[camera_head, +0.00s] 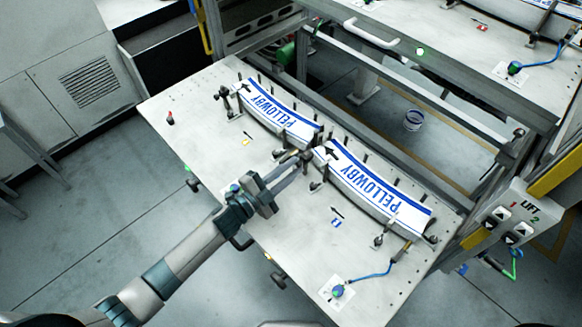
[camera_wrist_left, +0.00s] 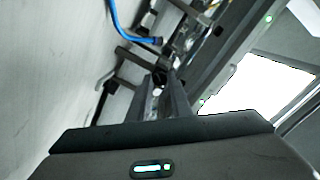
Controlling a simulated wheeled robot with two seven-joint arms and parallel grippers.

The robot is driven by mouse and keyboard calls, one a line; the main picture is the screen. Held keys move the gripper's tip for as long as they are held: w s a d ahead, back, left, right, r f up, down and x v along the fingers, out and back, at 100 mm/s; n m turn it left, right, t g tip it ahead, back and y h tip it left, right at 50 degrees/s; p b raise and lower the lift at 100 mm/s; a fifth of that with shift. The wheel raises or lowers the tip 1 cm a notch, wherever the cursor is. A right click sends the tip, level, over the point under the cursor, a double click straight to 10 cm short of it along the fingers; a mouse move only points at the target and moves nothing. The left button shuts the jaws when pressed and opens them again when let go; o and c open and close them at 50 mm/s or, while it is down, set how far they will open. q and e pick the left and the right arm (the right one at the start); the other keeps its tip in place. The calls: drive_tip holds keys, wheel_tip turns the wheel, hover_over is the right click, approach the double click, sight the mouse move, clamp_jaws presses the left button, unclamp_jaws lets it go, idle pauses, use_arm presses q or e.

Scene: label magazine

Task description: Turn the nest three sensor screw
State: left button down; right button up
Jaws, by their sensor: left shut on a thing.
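My left gripper (camera_head: 301,160) reaches in over the table, its long fingers shut on a small dark part between the two label stacks. In the left wrist view the fingertips (camera_wrist_left: 165,88) close around a dark knob (camera_wrist_left: 160,76), which I take to be the sensor screw; its nest number cannot be read. One curved white stack of labels (camera_head: 378,192) with blue PELLOWBY print lies right of the fingertips. A second such stack (camera_head: 280,112) lies on their upper left. The fingers hide most of the held part. My right gripper is not in view.
Upright pins and dark clamps surround both stacks on the pale table (camera_head: 190,140). A blue cable (camera_head: 372,274) runs to a round sensor (camera_head: 338,291) at the near right. A switch box (camera_head: 510,218) stands at the right edge. The table's left part is mostly clear.

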use_arm(q)
drive_tip(key=shift+n, duration=0.5)
drive_tip(key=c, duration=1.6)
unclamp_jaws()
drive_tip(key=shift+s+a, duration=0.1)
drive_tip(key=shift+a, duration=0.05)
drive_tip(key=shift+s+a+f, duration=0.1)
drive_tip(key=shift+s+a, duration=0.3)
drive_tip(key=shift+a, duration=0.05)
drive_tip(key=b+v, duration=0.4)
drive_tip(key=v, duration=1)
drive_tip(key=shift+s+a+b, duration=0.2)
drive_tip(key=shift+s+b, duration=0.05)
drive_tip(key=shift+b, duration=0.15)
drive_tip(key=shift+s+a, duration=0.45)
